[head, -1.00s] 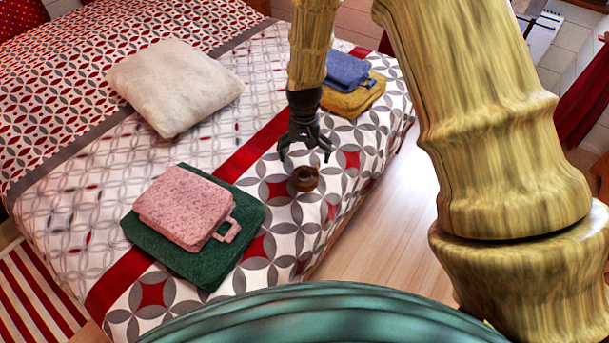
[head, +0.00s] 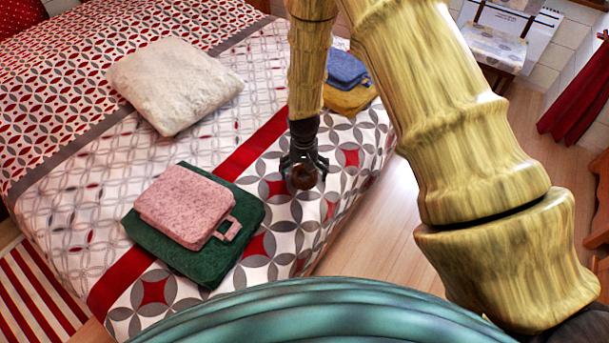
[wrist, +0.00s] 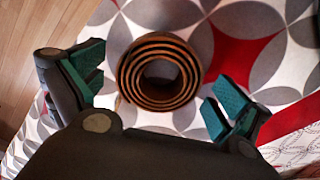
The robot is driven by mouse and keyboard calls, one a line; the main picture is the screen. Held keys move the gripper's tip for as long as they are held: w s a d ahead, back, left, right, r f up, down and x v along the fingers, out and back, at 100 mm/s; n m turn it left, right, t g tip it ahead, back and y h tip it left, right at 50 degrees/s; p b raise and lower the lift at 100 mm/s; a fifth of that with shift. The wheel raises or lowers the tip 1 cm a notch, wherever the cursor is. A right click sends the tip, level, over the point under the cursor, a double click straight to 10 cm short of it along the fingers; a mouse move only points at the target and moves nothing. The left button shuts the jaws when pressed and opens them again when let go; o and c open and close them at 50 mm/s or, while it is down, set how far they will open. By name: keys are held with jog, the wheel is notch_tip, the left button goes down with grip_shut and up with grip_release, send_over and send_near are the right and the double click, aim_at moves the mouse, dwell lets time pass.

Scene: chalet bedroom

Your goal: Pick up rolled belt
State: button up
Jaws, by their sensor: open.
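The rolled belt (head: 303,176) is a brown coil on the patterned bedspread near the bed's edge. In the wrist view the belt (wrist: 159,69) shows from above as a spiral with an open centre. My gripper (head: 304,172) points down at the belt in the head view. In the wrist view my gripper (wrist: 155,92) is open, with one teal-padded finger to the left of the coil and one to the right. Gaps show between the coil and both fingers. How high the fingertips are above the bedspread is hard to tell.
A pink folded cloth (head: 185,205) lies on a dark green one (head: 235,255) to the left. Blue (head: 345,68) and mustard (head: 348,98) folded cloths lie behind my arm. A cream pillow (head: 175,84) is farther back. Wooden floor (head: 375,225) lies right of the bed.

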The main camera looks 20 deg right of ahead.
jog(key=shift+f, duration=0.35)
jog(key=c, duration=1.2)
jog(key=shift+o, duration=0.2)
